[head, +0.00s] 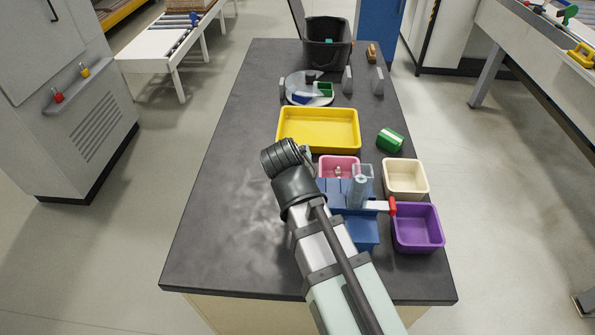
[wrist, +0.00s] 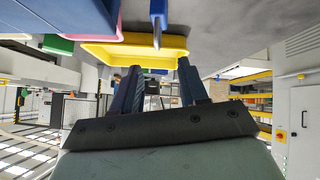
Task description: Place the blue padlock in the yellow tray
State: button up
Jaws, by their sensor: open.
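The yellow tray (head: 318,143) lies empty in the middle of the bench; its yellow rim also shows in the wrist view (wrist: 110,52). In the wrist view, a narrow blue thing with a grey metal tip (wrist: 158,8) appears between my fingers and the tray; it looks like the blue padlock seen edge-on. I cannot make the padlock out in the head view, where my arm may cover it. My gripper (wrist: 158,66) is open, with nothing between its fingers, and faces the padlock and tray. In the head view my wrist hides the fingers.
A blue holder (head: 362,232), pink bin (head: 338,161), cream bin (head: 406,180) and purple bin (head: 418,232) stand right of my arm. A green box (head: 390,139) sits right of the tray. A round dish (head: 293,88) and black bin (head: 327,48) are behind. The bench's left side is clear.

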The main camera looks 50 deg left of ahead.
jog(key=x, duration=1.1)
jog(key=shift+w+a+f, duration=0.15)
jog(key=shift+w, duration=0.15)
grip_shut()
